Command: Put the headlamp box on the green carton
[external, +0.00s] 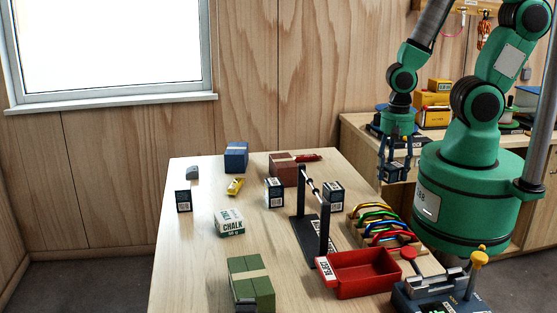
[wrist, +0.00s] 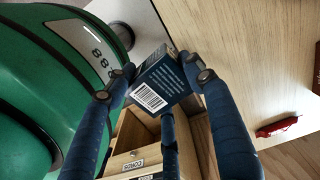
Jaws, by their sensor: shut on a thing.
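My gripper (external: 394,158) is shut on a dark navy box (external: 396,173), held in the air right of the table, in front of the back counter. In the wrist view the box (wrist: 165,80) sits tilted between my blue fingers (wrist: 166,76), with a white barcode and small print showing. I take it as the headlamp box; its name is not readable. The green carton (external: 250,277) lies at the table's front, left of the red bin, with a pale band across its top. My gripper is far from it, behind and to the right.
Similar navy boxes (external: 274,194) stand on the table. A black stand with a bar (external: 325,236), coloured carabiners (external: 378,224) and a red bin (external: 362,274) lie between my gripper and the carton. A chalk box (external: 229,222) stands behind the carton. The left front of the table is clear.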

